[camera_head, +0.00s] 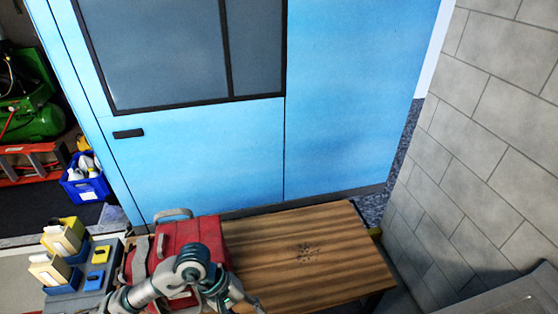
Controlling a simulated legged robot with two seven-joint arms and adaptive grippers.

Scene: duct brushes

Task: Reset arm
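An arm of mine comes in from the bottom left and bends in front of a red case (185,232). I take it for my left arm; its gripper (238,298) seems to be at the bottom edge, small and partly cut off, so I cannot tell whether it is open or shut. No held object can be made out. The red case has grey straps and stands at the left end of a wooden table (345,250); my arm hides its lower front. My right gripper is not in view.
The table top right of the case is clear except for a dark mark (306,253). Blue and yellow bins (62,238) stand at the left. A blue cabinet (340,120) stands behind; a grey block wall (490,150) is at the right.

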